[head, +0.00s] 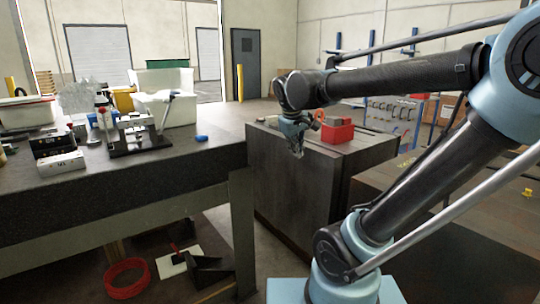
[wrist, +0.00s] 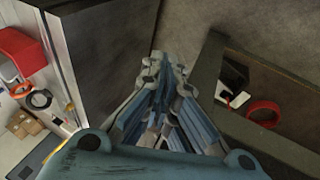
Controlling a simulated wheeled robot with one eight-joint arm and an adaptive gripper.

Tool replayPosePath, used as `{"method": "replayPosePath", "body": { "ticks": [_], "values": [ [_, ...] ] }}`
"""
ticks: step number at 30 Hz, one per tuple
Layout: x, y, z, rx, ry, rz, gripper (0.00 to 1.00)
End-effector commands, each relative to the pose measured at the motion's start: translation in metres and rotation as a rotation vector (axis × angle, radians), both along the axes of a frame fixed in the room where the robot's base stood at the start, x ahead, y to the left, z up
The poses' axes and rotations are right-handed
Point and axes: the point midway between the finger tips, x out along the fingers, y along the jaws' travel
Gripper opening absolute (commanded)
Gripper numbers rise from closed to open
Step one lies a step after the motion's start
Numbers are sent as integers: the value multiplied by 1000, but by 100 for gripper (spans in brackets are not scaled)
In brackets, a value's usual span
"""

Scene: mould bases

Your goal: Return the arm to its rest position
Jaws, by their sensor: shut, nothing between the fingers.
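My gripper (head: 297,150) hangs pointing down at the end of my raised arm in the head view. It is in front of the grey block-like cabinet and to the right of the dark workbench (head: 100,205). In the wrist view my gripper (wrist: 165,66) is shut and empty, with its fingertips close together over the gap between the cabinet and the bench. Nothing touches its fingers that I can see.
The grey cabinet (head: 290,185) stands close behind my gripper, with a red bin (head: 337,131) on top. The bench holds a white box (head: 165,108), a fixture (head: 134,135) and a blue item (head: 201,138). A red ring (head: 126,278) lies below the bench.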

Motion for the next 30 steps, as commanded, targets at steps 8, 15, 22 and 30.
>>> {"method": "replayPosePath", "body": {
  "ticks": [8, 15, 22, 30],
  "values": [
    [-75, -69, -74, 131, 80, -264, 0],
    [-137, -96, -138, 248, 133, -473, 0],
    [-169, -100, -174, 320, 158, -587, 0],
    [-174, -100, -179, 331, 162, -604, 0]
  ]
}}
